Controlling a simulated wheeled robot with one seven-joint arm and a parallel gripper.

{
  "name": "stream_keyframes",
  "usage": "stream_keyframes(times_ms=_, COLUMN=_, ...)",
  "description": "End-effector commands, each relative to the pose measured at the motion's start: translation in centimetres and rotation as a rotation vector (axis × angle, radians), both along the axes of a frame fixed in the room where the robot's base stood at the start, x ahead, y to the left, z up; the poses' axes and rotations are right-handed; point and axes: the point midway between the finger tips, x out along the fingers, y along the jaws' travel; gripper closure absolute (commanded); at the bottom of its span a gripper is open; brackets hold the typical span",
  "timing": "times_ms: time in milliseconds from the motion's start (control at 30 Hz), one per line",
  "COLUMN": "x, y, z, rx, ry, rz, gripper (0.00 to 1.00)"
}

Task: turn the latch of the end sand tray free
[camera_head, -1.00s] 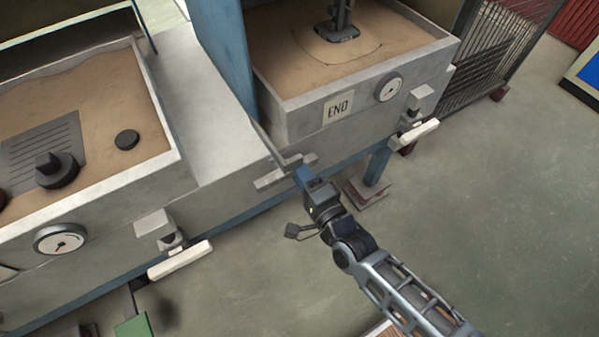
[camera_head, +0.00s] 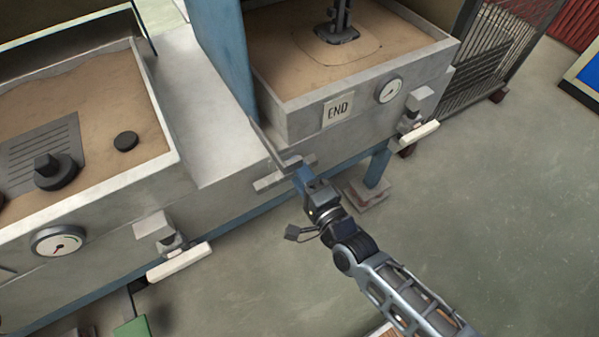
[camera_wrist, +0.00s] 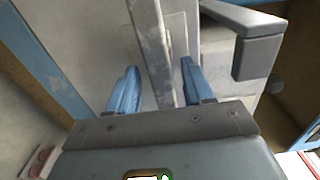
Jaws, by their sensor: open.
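The end sand tray (camera_head: 290,118) is a grey box of brown sand with an "END" plate (camera_head: 338,108) on its front. A grey latch bar (camera_head: 270,182) sits at its lower left corner, beside a thin upright strip (camera_head: 264,142). My gripper (camera_head: 300,172) is at this corner, its tips partly covering the latch. In the wrist view, my gripper (camera_wrist: 159,68) is open, with blue fingers either side of a long grey bar (camera_wrist: 152,45). I cannot tell whether either finger touches it. A grey angled bracket (camera_wrist: 250,38) is to the right of the fingers.
A white-handled fitting (camera_head: 415,135) and a gauge (camera_head: 388,90) are on the tray's right front. Another sand tray (camera_head: 100,200) with a white handle (camera_head: 180,261) stands at left. A blue post (camera_head: 376,168) is below the end tray. Open floor (camera_head: 490,230) lies at right.

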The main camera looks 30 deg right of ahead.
Motion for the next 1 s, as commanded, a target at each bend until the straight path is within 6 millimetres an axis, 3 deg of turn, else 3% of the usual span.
stream_keyframes(times_ms=500, x=-6.9, y=0.0, z=-0.1, rx=0.0, ry=0.003, rz=0.0, gripper=0.49)
stream_keyframes(times_ms=1000, x=-7.8, y=0.0, z=-0.1, rx=0.0, ry=0.001, rz=0.0, gripper=0.49)
